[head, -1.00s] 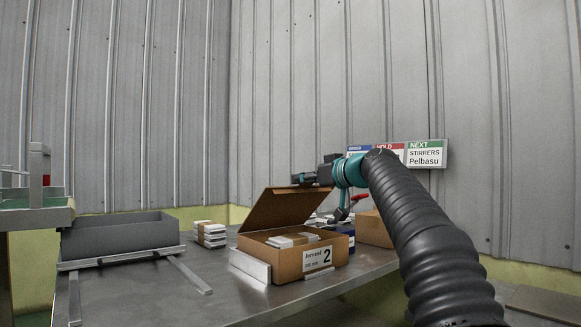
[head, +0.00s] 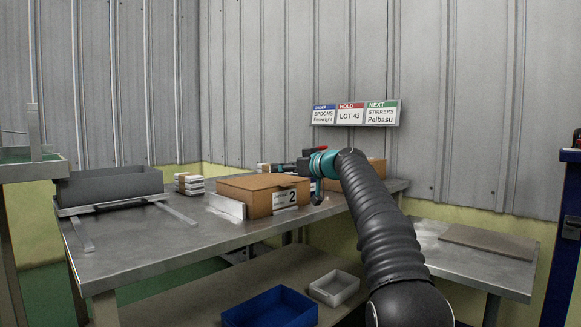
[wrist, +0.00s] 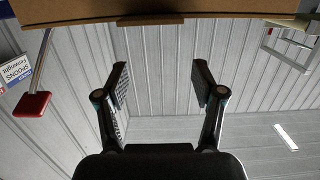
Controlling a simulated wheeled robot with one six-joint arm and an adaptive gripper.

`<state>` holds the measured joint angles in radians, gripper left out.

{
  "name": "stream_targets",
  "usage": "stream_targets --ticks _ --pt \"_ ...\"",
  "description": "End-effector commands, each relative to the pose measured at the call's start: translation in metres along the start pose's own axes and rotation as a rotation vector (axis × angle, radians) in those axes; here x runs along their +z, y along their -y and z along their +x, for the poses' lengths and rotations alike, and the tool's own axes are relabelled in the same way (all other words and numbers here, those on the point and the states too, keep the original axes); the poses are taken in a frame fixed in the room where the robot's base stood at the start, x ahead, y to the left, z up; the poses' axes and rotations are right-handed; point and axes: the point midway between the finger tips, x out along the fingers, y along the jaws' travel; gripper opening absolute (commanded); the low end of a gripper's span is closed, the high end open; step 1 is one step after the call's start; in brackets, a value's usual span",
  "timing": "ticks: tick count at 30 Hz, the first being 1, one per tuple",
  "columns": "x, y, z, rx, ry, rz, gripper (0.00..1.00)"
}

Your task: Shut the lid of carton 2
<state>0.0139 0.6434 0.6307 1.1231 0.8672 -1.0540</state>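Carton 2 (head: 258,201) is a brown cardboard box with a white label reading 2, on the metal table. Its lid (head: 255,182) lies down over the top in the head view, flat or very nearly so; I cannot tell whether a small gap is left. My gripper (head: 283,167) is at the back right of the carton, close to the lid's far edge. In the wrist view my gripper (wrist: 160,77) is open, with nothing between its fingers. Brown cardboard (wrist: 150,10) crosses the top of that view, beyond the fingertips. Whether they touch the lid is not clear.
A grey tray (head: 110,186) and stacked white packets (head: 189,184) stand left of the carton. Another brown carton (head: 374,172) is behind my arm. A red-handled piece (wrist: 32,104) is near my gripper. Blue (head: 268,308) and white (head: 334,287) bins sit on the lower shelf.

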Motion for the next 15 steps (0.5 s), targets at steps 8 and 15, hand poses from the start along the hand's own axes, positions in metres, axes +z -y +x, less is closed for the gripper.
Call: stream_targets --ticks 8,15 --pt "0.000 -0.002 -0.002 0.003 0.000 0.001 0.71" --pt "-0.001 -0.003 -0.018 0.005 0.000 0.002 0.71"
